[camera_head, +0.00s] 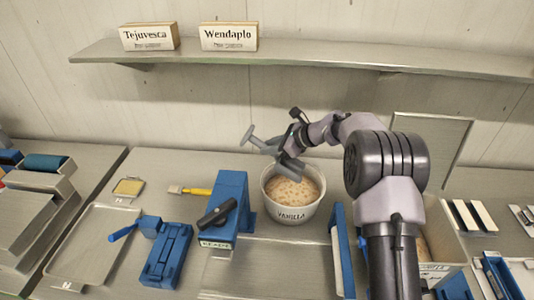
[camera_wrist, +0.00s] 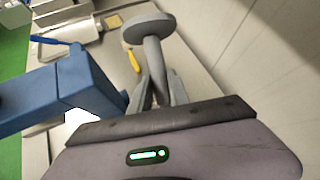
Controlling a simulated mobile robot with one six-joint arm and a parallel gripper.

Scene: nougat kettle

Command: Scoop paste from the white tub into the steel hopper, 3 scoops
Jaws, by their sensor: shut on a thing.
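The round white tub (camera_head: 291,213), marked VANILLA, stands mid-bench and holds pale, speckled paste (camera_head: 294,189). My gripper (camera_head: 272,147) is above the tub's back left rim, shut on a grey tool (camera_head: 250,136). The tool's T-shaped end points up and left, and a grey part reaches down to the tub's rim. I cannot tell whether it touches the paste. In the wrist view the tool's round grey end (camera_wrist: 148,28) shows beyond the fingers. No steel hopper can be made out for certain.
A blue block (camera_head: 230,190) with a black handle stands just left of the tub. A labelled box (camera_head: 440,268) is partly hidden behind my arm. A yellow-handled brush (camera_head: 192,191), a flat tray (camera_head: 95,240) and a blue fixture (camera_head: 167,257) lie left. A shelf (camera_head: 300,60) runs above.

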